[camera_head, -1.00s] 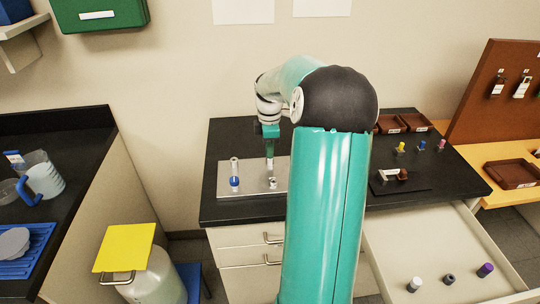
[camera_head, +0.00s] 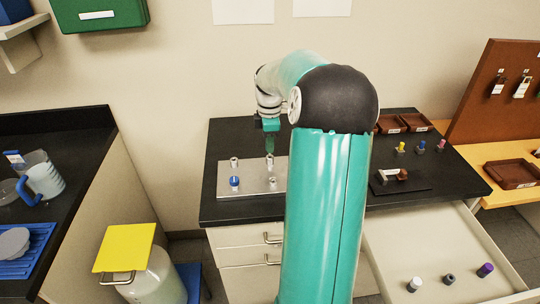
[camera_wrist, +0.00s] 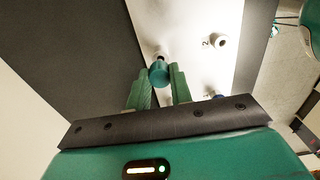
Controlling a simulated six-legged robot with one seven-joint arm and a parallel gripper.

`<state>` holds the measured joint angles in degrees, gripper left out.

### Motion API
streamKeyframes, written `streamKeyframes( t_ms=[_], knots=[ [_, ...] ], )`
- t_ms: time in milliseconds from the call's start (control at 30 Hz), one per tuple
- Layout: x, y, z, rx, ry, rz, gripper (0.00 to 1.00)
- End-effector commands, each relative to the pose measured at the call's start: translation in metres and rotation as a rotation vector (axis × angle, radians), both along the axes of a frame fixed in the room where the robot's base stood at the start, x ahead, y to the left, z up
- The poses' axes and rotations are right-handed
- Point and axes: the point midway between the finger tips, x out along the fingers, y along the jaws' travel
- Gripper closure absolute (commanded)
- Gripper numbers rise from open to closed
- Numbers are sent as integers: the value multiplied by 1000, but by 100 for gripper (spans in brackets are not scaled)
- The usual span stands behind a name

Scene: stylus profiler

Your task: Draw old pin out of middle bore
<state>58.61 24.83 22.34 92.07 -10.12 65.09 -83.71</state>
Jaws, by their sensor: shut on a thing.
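My gripper (camera_head: 269,148) is shut on a teal pin (camera_wrist: 159,74), whose round head shows between the two fingers in the wrist view. Beyond the head a pale bushing (camera_wrist: 161,52) shows; I cannot tell whether the pin's lower end is still inside a bore. The metal plate (camera_head: 253,186) lies on the black bench top and carries several upright bushings. One bushing (camera_head: 270,161) stands just below my fingertips. A bushing beside a printed "2" (camera_wrist: 219,41) is apart from my fingers. A blue-topped pin (camera_head: 235,182) stands at the plate's front left.
Small colored pins (camera_head: 421,146) stand at the bench's right, behind a dark mat (camera_head: 412,186) holding a small block. Brown trays (camera_head: 415,122) are at the back right. An open drawer (camera_head: 440,250) at the front right holds several pins.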

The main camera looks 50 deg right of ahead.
Motion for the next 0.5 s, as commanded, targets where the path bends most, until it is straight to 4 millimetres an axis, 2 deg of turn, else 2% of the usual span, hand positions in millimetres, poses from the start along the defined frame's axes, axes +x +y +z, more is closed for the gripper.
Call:
streamKeyframes(
  t_ms=[500],
  knots=[
    [0,0,27,-1,0,1,100]
  ],
)
